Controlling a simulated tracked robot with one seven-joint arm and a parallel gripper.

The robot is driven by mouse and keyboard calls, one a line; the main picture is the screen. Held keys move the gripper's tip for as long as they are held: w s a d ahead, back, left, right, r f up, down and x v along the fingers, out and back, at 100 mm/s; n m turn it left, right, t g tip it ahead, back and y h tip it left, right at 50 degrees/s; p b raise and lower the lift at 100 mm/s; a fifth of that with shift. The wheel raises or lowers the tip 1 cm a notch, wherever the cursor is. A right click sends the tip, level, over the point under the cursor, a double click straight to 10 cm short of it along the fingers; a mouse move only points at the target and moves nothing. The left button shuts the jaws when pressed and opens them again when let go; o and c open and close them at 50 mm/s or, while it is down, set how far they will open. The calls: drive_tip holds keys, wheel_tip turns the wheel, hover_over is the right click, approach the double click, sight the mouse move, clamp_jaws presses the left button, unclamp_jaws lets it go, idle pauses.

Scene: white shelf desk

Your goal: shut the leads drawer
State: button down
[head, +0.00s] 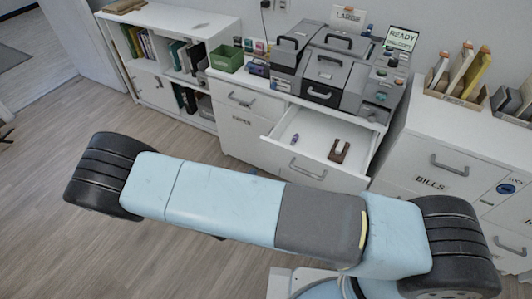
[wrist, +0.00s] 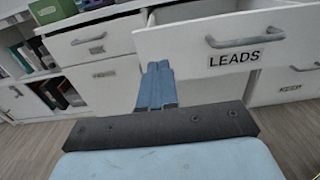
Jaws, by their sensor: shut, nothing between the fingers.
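The leads drawer (head: 310,150) stands pulled open in the head view, below the desk top. Inside it lie a brown and white item (head: 339,150) and a small purple item (head: 295,138). In the wrist view its white front (wrist: 175,45) carries a LEADS label and a grey handle (wrist: 246,41) at upper right. My gripper (wrist: 159,66) is shut and empty, its blue fingers at the lower left edge of the drawer front, left of the handle. I cannot tell whether they touch it.
Left of the open drawer is a closed drawer (head: 246,101) with a handle. A bookshelf (head: 185,65) stands further left. The BILLS cabinet (head: 435,172) stands close on the right. Grey machines (head: 330,65) and a green bin (head: 227,59) crowd the desk top. The wooden floor at left is clear.

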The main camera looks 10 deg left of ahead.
sight(272, 145)
drive_tip(key=x, duration=1.3)
drive_tip(key=shift+w+d, duration=0.1)
drive_tip(key=shift+w, duration=0.3)
